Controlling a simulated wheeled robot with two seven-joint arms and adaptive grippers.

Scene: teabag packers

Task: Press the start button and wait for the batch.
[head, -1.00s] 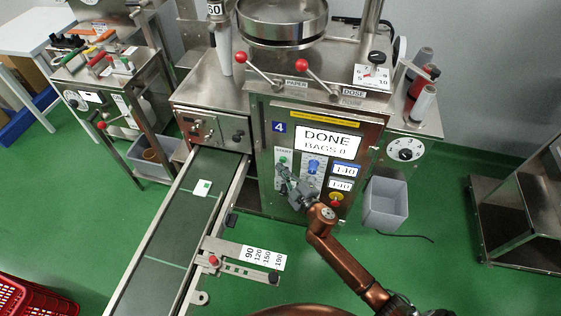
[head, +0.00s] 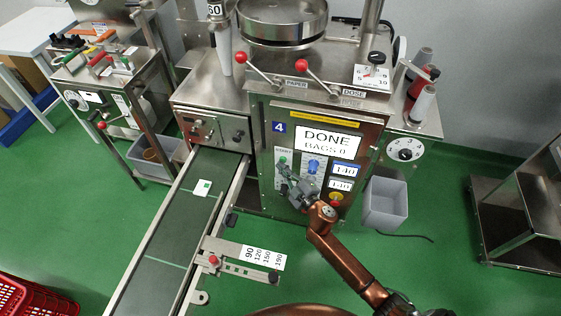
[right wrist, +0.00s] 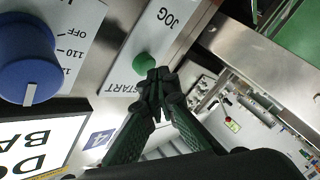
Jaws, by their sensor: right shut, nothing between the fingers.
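The packer's control panel carries a green start button (right wrist: 145,64) on a white plate marked START and JOG; it also shows small in the head view (head: 282,160). The display (head: 325,141) reads DONE, BAGS 0. My right gripper (right wrist: 158,76) is shut and empty, its fingertips at the lower edge of the button in the right wrist view; whether they touch it I cannot tell. In the head view the right gripper (head: 286,170) is in front of the START plate. My left gripper is not in view.
A blue knob (right wrist: 28,55) is beside the START plate. The green conveyor (head: 178,225) runs toward the front left with a white teabag (head: 201,187) on it. A grey bin (head: 384,204) is right of the machine. A red crate (head: 30,298) stands at lower left.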

